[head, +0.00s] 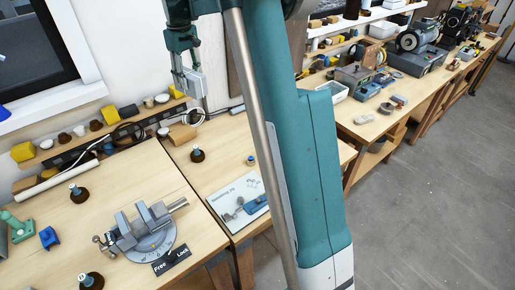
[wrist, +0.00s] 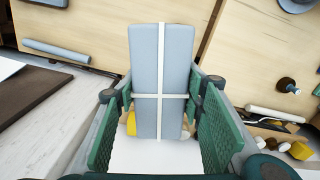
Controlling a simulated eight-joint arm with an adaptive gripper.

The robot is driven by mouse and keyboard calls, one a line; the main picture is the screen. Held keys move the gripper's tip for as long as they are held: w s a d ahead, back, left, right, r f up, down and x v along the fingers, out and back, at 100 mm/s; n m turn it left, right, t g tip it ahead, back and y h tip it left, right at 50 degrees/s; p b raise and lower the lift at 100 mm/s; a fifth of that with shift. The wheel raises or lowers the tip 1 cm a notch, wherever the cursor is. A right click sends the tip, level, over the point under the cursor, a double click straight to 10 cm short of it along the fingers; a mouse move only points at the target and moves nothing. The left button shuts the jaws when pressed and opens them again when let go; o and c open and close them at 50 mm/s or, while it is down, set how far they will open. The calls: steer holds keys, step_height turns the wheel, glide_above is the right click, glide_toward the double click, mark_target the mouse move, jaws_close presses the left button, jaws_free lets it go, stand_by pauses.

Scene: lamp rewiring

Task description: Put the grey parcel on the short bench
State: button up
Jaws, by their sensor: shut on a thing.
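The grey parcel (wrist: 146,65) is a pale grey block with a crossed white band. My gripper (wrist: 161,98) is shut on it, with a green pad on each side. In the head view the parcel (head: 194,83) hangs from my gripper (head: 186,70), in the air near the back wall. Two wooden benches show below: a left one (head: 120,185) with a vise, and a middle one (head: 225,140) with a printed sheet. I cannot tell for sure which is the short bench; the middle one looks shorter. My arm hides part of it.
The vise (head: 145,230) and several dark-based pieces stand on the left bench. A dark-based piece (head: 197,155) and the printed sheet (head: 238,203) are on the middle bench, with bare wood between. A longer bench (head: 425,90) at right carries tools and machines.

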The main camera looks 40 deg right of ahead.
steer(key=s+d+m, duration=0.1)
steer(key=s+d, duration=0.2)
steer(key=d, duration=0.5)
steer(key=s+d+m, duration=0.2)
steer(key=s+d, duration=0.2)
steer(key=d, duration=0.4)
glide_above(237, 141)
step_height(237, 141, down, 22)
steer(key=shift+a+f, duration=0.1)
steer(key=shift+f, duration=0.35)
step_height(237, 141, down, 6)
steer(key=shift+f, duration=0.2)
steer(key=shift+f, duration=1.75)
steer(key=shift+f, duration=0.15)
